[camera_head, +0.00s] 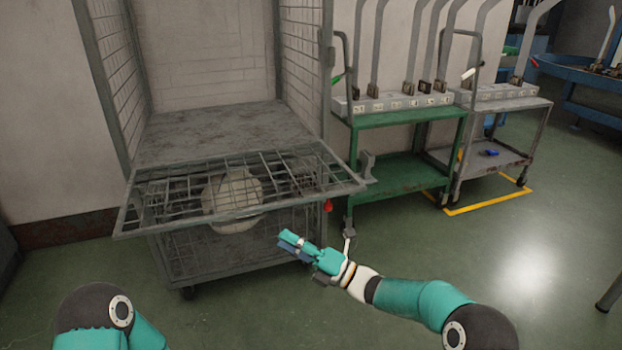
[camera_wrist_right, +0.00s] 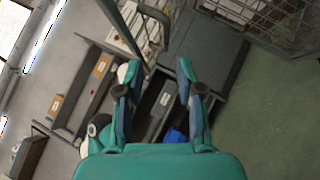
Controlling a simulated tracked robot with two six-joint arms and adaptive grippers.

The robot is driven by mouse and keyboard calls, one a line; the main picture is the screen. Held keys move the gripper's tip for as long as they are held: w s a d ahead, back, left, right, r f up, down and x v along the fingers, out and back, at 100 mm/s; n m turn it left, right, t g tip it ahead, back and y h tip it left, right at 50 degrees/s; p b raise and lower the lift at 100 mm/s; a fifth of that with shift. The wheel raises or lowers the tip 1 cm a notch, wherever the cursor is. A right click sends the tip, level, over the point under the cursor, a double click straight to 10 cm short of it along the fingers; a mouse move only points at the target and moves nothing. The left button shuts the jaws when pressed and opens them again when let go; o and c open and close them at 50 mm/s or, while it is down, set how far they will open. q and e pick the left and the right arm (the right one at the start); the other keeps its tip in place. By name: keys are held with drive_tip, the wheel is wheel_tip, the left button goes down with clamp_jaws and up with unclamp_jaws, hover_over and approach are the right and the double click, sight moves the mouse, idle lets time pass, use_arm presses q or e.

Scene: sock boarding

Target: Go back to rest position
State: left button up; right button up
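My right gripper (camera_head: 290,243) is teal and reaches in from the lower right, above the floor in front of the wire cage trolley. In the right wrist view, its two fingers (camera_wrist_right: 160,75) stand apart with a gap between them and nothing visible held. My left arm shows only as a teal and dark joint at the lower left; its gripper is outside the picture.
The wire cage trolley (camera_head: 220,135) has a folded-out mesh flap (camera_head: 150,205) and a pale round bundle (camera_head: 232,192) behind it. A green cart (camera_head: 400,120) and a grey cart (camera_head: 530,105) carry upright bent metal forms. Green floor (camera_head: 420,250) is clear at right.

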drive_tip(key=w+d+m+t+h+p, duration=0.2)
drive_tip(key=d+m+t+h+p, duration=0.3)
drive_tip(key=d, duration=0.4)
drive_tip(key=s+d+f+m+h+p, duration=0.1)
drive_tip(key=s+d+f+m+h, duration=0.2)
drive_tip(key=f+m, duration=0.3)
drive_tip(key=s+d+f+m+g+h, duration=0.1)
drive_tip(key=s+d+f+m+h, duration=0.25)
drive_tip(key=f+m, duration=0.3)
drive_tip(key=s+d+f+m+h+p, duration=0.1)
drive_tip(key=s+d+f+m+h, duration=0.25)
drive_tip(key=f+m, duration=0.25)
drive_tip(key=s+d+f+m+g+h, duration=0.1)
drive_tip(key=s+f+m+g, duration=0.3)
drive_tip(key=s, duration=0.5)
drive_tip(key=s+d+f+m+g, duration=0.1)
drive_tip(key=s+f+m+g, duration=0.15)
drive_tip(key=s+m, duration=0.5)
drive_tip(key=s+d+f+m+g+h, duration=0.15)
drive_tip(key=s+m+g, duration=0.25)
drive_tip(key=s, duration=0.6)
wheel_tip(320, 180, up, 37)
drive_tip(key=p, duration=3.8)
drive_tip(key=shift+a+r, duration=0.2)
drive_tip(key=shift+a, duration=0.25)
drive_tip(key=shift+y, duration=0.25)
